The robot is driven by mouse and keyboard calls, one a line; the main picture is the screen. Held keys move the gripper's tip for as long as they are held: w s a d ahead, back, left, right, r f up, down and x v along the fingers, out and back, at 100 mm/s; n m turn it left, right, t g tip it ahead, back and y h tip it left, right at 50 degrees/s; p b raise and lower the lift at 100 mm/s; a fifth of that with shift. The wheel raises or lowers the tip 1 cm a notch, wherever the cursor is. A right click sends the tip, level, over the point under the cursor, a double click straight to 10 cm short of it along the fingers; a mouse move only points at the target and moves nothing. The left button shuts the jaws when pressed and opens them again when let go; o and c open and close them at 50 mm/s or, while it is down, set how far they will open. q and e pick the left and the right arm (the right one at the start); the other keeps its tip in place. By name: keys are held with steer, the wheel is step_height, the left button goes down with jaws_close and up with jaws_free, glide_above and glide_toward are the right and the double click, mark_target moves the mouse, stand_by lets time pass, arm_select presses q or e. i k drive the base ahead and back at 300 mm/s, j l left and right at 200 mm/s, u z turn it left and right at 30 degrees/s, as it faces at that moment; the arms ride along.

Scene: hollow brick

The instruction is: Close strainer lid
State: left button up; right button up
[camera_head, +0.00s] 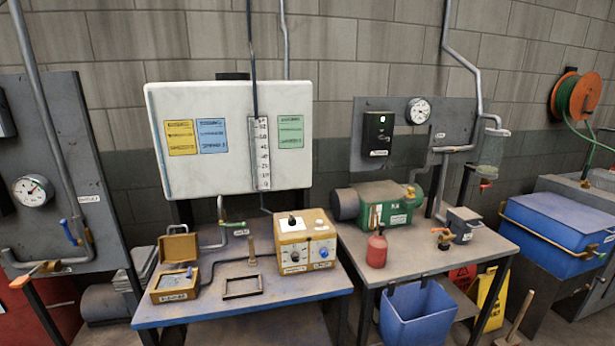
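A small grey box (463,232) stands at the back right of the right table, beside the green pump (388,208). Its darker grey top (464,214) looks tilted, but it is too small to tell how far open it is. On the left table a yellow box (174,285) has its lid (178,248) standing upright at the back, with a grey inside showing. Labels are too small to read, so I cannot tell for certain which box is the strainer. Neither of my grippers is in view.
A yellow control box (305,243) and a dark empty frame (242,287) are on the blue-edged left table (235,312). A red bottle (377,250) and a brass valve (443,238) stand on the right table (405,262).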

mark_target(173, 248)
steer(key=u, duration=0.95)
steer(key=i+j+z, duration=0.1)
steer(key=z, duration=0.2)
steer(key=i, duration=0.1)
